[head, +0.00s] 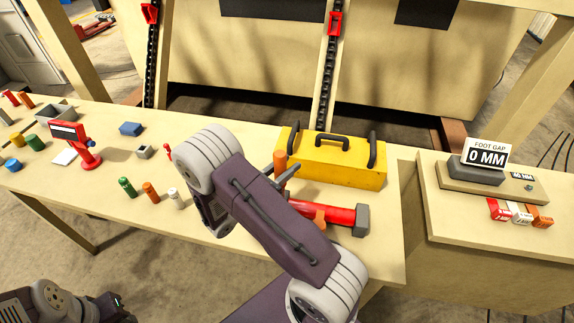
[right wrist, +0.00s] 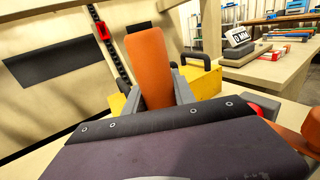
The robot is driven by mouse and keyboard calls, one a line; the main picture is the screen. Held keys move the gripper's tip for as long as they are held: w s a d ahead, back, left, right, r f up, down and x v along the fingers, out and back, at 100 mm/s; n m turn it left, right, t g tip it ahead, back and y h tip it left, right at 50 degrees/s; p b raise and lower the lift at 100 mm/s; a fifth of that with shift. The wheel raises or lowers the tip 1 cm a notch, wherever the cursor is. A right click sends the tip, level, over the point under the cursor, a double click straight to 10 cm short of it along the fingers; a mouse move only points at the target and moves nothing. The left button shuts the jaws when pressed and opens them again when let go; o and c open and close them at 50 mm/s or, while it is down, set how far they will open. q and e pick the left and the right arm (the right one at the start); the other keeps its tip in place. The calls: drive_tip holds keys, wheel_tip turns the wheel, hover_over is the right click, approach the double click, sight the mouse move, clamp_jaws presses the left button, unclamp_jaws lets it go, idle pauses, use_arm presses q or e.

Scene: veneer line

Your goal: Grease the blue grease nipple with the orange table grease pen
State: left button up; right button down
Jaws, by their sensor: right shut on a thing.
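My right gripper (head: 284,174) is shut on an upright orange pen (head: 280,160) above the table, in front of the yellow toolbox. In the right wrist view the orange pen (right wrist: 152,68) stands up between the two grey fingers (right wrist: 160,92). Its lower end is hidden by my gripper. I cannot make out a blue grease nipple for sure; a blue block (head: 130,129) and a blue cylinder (head: 13,165) lie on the left of the table. My left arm shows at the bottom left corner; its jaw state is unclear.
The yellow toolbox (head: 340,165) stands behind my right gripper, with a red tool (head: 340,214) in front of it. Green, orange and white cylinders (head: 150,192) stand left of my arm. A red stand (head: 83,145) is further left. A side bench (head: 480,222) holds a 0 MM sign.

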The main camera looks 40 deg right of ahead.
drive_tip(key=shift+f+b, duration=0.8)
drive_tip(key=shift+f, duration=0.3)
drive_tip(key=shift+r+p, duration=0.5)
drive_tip(key=shift+p, duration=0.05)
idle(1.8)
wheel_tip(320, 180, up, 5)
drive_tip(key=p, duration=0.4)
idle(0.3)
drive_tip(key=shift+f, duration=0.1)
